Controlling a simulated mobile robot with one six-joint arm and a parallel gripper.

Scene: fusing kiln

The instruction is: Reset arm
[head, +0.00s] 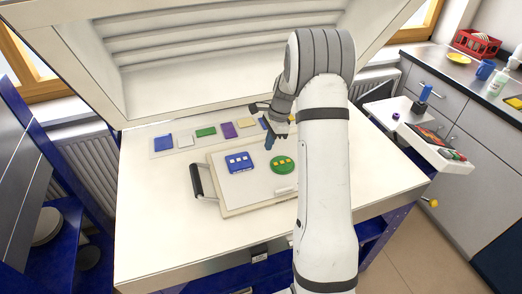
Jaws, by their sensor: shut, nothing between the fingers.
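My arm reaches up from the bottom right of the middle and bends over the kiln table. My gripper (270,141) points down above the back edge of the white board. It is shut and empty, small and dark in this view. Part of the wrist is hidden behind my arm. A blue square piece (239,163) with small pale blocks lies on the board, left of the gripper. A green round piece (282,164) with small pale blocks lies on the board, just in front of the gripper.
The board (228,204) has a dark handle (196,180). Coloured tiles, including a green one (206,132), lie in a row behind it. The raised kiln lid (200,60) overhangs the back. A white side tray (400,118) with tools stands right. The table's left front is clear.

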